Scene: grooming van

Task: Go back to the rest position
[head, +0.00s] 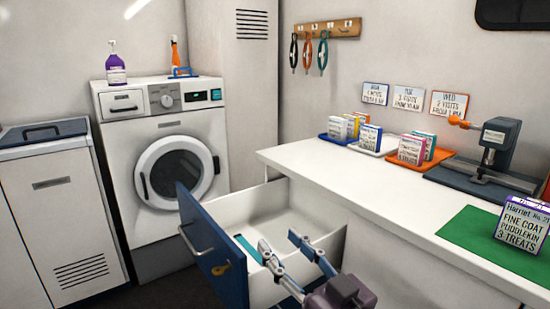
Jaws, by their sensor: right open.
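My right gripper (279,243) comes in from the bottom of the head view. Its two fingers are spread apart with nothing between them. It is over or at the open drawer (325,241) of the white counter, and I cannot tell its exact height. My left gripper is not in view.
The white counter (340,175) holds trays of small boxes, a grey press-like device (497,148) and a green mat (470,240) with a purple-edged box (522,222). A washing machine (165,150) and a white cabinet (60,215) stand left. Dark floor shows at lower left.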

